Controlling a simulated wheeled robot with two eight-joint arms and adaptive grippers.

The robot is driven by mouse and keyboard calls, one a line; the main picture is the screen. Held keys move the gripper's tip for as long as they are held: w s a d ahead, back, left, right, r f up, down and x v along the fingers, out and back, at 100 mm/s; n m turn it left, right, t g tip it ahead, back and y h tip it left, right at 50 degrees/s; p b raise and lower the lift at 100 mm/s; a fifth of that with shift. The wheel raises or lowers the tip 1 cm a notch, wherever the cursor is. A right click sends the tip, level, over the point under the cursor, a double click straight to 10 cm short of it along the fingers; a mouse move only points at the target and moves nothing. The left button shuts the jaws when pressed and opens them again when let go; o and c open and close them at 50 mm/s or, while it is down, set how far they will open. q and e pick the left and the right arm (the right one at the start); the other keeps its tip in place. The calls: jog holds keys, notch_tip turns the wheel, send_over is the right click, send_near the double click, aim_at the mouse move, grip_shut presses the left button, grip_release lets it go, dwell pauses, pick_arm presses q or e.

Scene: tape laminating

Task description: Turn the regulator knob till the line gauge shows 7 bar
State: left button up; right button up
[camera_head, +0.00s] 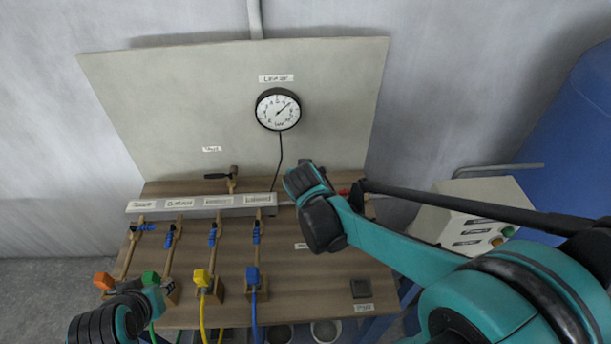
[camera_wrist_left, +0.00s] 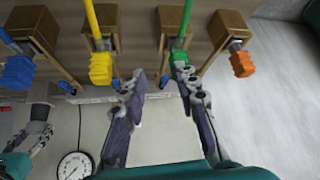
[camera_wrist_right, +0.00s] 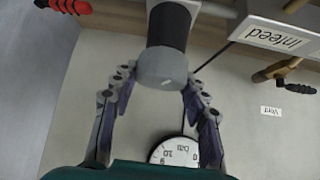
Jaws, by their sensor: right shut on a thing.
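The line gauge (camera_head: 278,109) is a round white dial with a black rim, high on the upright panel. Its needle points to the upper right; I cannot read the value exactly. In the right wrist view only part of the dial (camera_wrist_right: 174,152) shows. The regulator knob (camera_wrist_right: 165,62) is a grey cylinder there. My right gripper (camera_wrist_right: 160,80) is shut on it, one finger on each side. In the head view my right arm hides the knob. My left gripper (camera_wrist_left: 158,82) is open, with its fingertips near the green connector (camera_wrist_left: 178,57) and apparently empty.
Orange (camera_head: 103,281), yellow (camera_head: 202,278) and blue (camera_head: 253,275) connectors stand along the bench front. A labelled rail (camera_head: 195,208) with blue valves runs behind them. A beige button box (camera_head: 480,215) stands at the right.

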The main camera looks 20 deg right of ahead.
jog(key=shift+s+f, duration=0.1)
jog(key=o, duration=1.2)
jog(key=shift+c, duration=0.2)
jog(key=v, duration=1.2)
jog(key=s+a+f+n+g+y, duration=0.1)
jog(key=s+f+n+y, duration=0.2)
jog(key=s+f, duration=0.4)
jog(key=s+n, duration=0.1)
jog(key=s, duration=0.3)
jog(key=shift+a+f+n+y, duration=0.2)
jog(key=shift+a+n+y, duration=0.1)
jog(key=shift+a, duration=0.05)
